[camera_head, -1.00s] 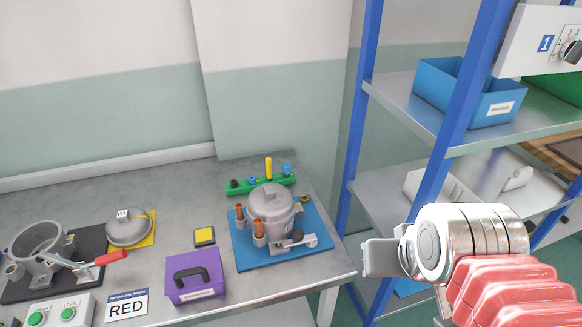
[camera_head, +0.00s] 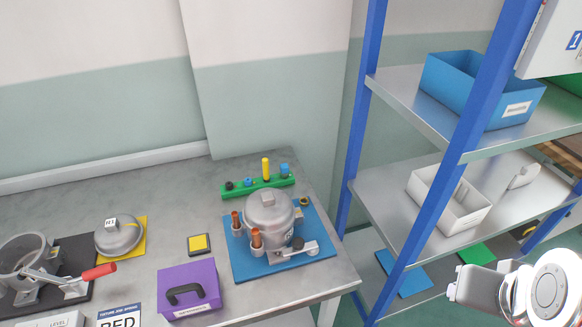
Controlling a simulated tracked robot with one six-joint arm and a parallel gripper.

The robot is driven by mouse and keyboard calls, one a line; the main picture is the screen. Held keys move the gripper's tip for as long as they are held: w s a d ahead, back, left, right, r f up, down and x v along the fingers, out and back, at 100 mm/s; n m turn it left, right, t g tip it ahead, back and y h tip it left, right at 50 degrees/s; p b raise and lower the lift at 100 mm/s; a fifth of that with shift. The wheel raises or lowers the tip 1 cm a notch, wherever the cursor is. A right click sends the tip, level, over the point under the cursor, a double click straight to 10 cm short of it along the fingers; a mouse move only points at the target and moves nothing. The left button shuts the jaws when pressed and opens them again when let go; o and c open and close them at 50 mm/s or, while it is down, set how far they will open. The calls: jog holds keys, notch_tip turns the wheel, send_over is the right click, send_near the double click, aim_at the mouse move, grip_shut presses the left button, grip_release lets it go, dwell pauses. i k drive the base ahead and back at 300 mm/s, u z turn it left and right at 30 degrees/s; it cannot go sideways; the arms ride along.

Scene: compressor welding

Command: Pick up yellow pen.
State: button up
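The yellow pen (camera_head: 266,169) stands upright in the green rack (camera_head: 243,191) at the back of the workbench, behind the grey compressor. Only its upper part shows above the rack. My gripper (camera_head: 457,288) is at the lower right, in front of the shelf unit and far from the pen. Its fingers are small and seen from the side, so I cannot tell whether they are open or shut. Nothing shows in its grip.
The compressor (camera_head: 269,214) with copper stubs stands on a blue mat (camera_head: 238,262) just in front of the rack. A purple box (camera_head: 189,290) is at the bench's front. The blue shelf frame (camera_head: 439,170) rises right of the bench. Bare bench lies left of the rack.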

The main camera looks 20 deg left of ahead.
aim_at(264, 161)
jog(key=z, duration=0.95)
jog(key=k, duration=1.1)
jog(key=u, duration=1.65)
jog(key=i, duration=0.4)
